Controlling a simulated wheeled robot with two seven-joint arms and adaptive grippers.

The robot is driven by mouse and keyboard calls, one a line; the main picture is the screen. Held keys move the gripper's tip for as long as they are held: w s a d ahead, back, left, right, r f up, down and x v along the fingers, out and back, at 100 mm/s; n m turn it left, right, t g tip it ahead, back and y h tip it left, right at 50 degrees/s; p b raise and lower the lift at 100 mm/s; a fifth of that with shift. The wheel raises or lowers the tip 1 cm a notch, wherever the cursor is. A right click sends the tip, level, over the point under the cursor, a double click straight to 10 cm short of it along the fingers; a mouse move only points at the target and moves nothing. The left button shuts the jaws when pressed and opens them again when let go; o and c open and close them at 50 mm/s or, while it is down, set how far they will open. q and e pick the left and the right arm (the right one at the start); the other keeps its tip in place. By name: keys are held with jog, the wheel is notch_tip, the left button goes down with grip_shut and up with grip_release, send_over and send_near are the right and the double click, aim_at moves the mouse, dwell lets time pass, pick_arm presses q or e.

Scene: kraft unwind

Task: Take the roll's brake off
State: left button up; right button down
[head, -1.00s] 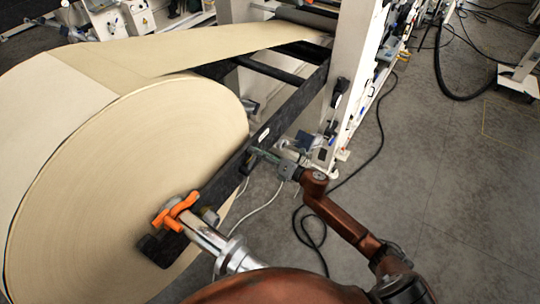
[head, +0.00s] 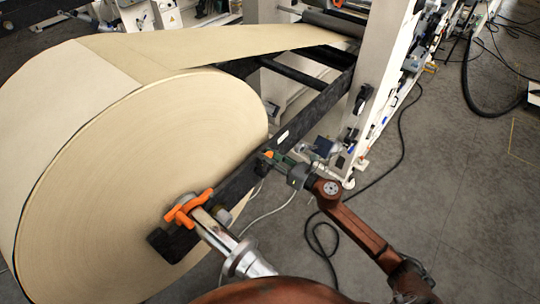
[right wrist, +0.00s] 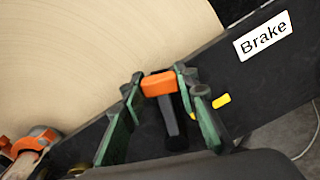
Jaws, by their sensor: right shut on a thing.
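The brake lever has an orange top and a black stem. In the right wrist view the lever (right wrist: 158,87) stands between my right gripper's green fingers (right wrist: 162,80), on the dark arm beside the roll. A white label reading "Brake" (right wrist: 263,36) and a small yellow mark (right wrist: 221,100) are to its right. In the head view the lever's orange end (head: 267,154) shows at the tips of my right gripper (head: 275,158), which is shut on it. The large kraft paper roll (head: 130,180) is to the left. My left gripper is not in view.
An orange clamp-like part (head: 187,208) sits on the metal shaft at the roll's centre. The dark beam (head: 315,108) runs from there to the white machine frame (head: 375,80). Cables (head: 320,235) lie on the floor at right.

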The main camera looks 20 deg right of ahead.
jog(key=shift+f, duration=0.1)
jog(key=c, duration=1.5)
grip_release()
jog(key=shift+d, duration=0.1)
jog(key=v, duration=1.1)
jog(key=shift+s+d, duration=0.2)
jog(key=shift+s, duration=0.15)
